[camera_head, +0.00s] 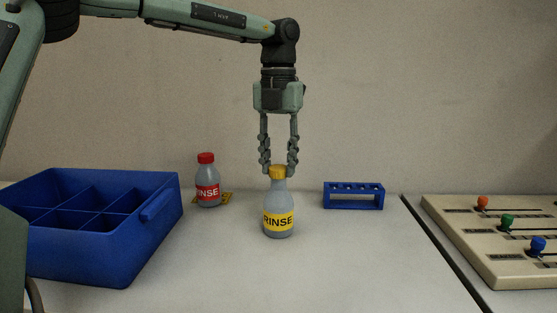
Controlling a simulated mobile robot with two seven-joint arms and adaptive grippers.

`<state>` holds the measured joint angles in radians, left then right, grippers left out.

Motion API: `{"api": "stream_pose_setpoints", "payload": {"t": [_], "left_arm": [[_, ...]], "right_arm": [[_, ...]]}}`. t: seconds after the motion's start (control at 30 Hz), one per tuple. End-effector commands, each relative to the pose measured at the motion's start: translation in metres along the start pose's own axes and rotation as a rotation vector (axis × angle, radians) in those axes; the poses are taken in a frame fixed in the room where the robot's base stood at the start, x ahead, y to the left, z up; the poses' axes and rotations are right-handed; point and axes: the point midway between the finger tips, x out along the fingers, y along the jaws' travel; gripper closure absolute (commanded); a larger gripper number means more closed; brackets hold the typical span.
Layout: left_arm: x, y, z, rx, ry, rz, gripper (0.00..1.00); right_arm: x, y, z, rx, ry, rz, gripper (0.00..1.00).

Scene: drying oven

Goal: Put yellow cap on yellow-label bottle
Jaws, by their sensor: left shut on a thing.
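The yellow-label bottle (279,209) stands upright on the table in the middle of the head view, with "RINSE" on its label. The yellow cap (277,172) is at the top of its neck, upright and in line with it. I cannot tell whether the cap is fully seated. My left gripper (278,165) points straight down from above. Its two fingers are on either side of the yellow cap, shut on it. My right gripper is not in view.
A red-capped bottle (207,185) with a red label stands at the back left, by a small yellow mat (227,198). A blue compartment bin (140,240) is at left. A blue rack (354,203) and a panel with colored knobs (500,245) are at right. The front table is clear.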

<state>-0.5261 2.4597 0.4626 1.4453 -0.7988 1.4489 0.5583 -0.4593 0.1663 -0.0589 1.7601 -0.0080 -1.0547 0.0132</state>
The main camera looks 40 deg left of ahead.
Motion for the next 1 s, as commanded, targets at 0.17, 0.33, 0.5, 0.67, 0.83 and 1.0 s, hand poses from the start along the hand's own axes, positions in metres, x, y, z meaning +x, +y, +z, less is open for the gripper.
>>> {"api": "stream_pose_setpoints", "payload": {"t": [0.17, 0.33, 0.5, 0.67, 0.83, 1.0], "left_arm": [[0.0002, 0.0002, 0.0001, 0.0, 0.0, 0.0, 0.77], [0.0001, 0.0001, 0.0, 0.0, 0.0, 0.0, 0.77], [0.0001, 0.0001, 0.0, 0.0, 0.0, 0.0, 0.56], [0.0001, 0.0001, 0.0, 0.0, 0.0, 0.001, 0.44], [0.0001, 0.0001, 0.0, 0.0, 0.0, 0.001, 0.41], [0.0001, 0.0001, 0.0, 0.0, 0.0, 0.001, 0.23]], "right_arm": [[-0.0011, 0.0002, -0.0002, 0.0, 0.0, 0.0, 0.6], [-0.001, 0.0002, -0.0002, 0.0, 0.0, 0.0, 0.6], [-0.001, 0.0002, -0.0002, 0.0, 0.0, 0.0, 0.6], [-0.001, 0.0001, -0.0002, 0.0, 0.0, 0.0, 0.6], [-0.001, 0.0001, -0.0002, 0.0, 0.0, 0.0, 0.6], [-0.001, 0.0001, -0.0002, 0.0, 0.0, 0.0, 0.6]]}}
